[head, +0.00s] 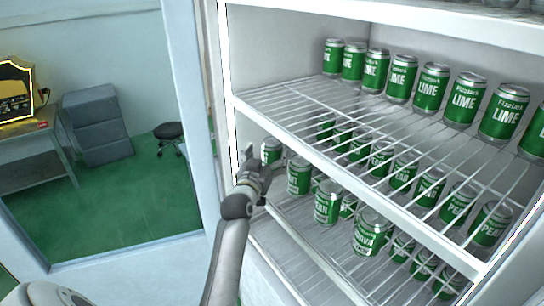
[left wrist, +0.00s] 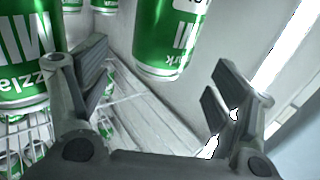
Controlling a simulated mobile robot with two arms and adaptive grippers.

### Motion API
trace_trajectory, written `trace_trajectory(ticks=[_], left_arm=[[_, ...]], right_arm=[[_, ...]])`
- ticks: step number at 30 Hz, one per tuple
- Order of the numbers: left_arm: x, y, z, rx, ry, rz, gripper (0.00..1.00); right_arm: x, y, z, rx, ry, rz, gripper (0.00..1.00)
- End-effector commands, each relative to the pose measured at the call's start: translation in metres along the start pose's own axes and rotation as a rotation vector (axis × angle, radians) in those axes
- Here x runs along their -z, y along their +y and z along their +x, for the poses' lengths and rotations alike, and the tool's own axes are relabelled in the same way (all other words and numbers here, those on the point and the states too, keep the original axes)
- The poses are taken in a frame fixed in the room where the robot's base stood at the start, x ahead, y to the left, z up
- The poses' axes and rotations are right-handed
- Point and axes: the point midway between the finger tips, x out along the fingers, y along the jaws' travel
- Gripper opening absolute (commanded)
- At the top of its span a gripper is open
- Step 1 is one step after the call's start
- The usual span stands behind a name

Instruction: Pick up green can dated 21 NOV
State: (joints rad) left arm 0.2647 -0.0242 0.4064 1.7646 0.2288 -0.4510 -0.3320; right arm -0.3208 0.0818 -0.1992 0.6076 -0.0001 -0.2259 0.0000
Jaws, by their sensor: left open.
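Green cans stand on the fridge shelves. In the head view, my left gripper (head: 258,168) is inside the fridge at the left end of the middle level, beside a green can (head: 271,148). In the left wrist view, my left gripper (left wrist: 160,80) is open, with nothing between its fingers. A green can (left wrist: 165,38) shows just beyond the gap between the fingertips, cut by the top edge. Another green can (left wrist: 22,60) stands left of the left finger, partly hidden by it. No date is readable on any can. My right gripper is out of view.
More green cans (head: 327,202) stand to the right on the same level. A row of LIME cans (head: 430,88) stands on the upper wire shelf (head: 300,105). The shelf's front rail passes above my left arm. The fridge's left wall is close to the gripper.

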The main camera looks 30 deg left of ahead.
Motion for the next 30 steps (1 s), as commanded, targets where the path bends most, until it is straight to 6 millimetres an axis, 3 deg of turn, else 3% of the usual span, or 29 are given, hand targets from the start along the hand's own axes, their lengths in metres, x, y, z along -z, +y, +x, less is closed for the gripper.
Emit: trace_trajectory(ticks=[11, 18, 26, 30], left_arm=[[-0.002, -0.002, 0.034, 0.0, -0.002, 0.0, 0.83], [-0.003, -0.002, 0.053, -0.001, -0.001, 0.0, 0.83], [-0.004, -0.002, 0.054, -0.001, 0.0, 0.001, 0.83], [-0.004, -0.002, 0.054, -0.001, -0.001, 0.0, 0.65]], right_arm=[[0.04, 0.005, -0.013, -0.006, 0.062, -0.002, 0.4], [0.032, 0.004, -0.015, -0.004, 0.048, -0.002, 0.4], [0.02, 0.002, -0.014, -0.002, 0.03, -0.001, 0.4], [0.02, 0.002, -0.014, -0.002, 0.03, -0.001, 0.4]])
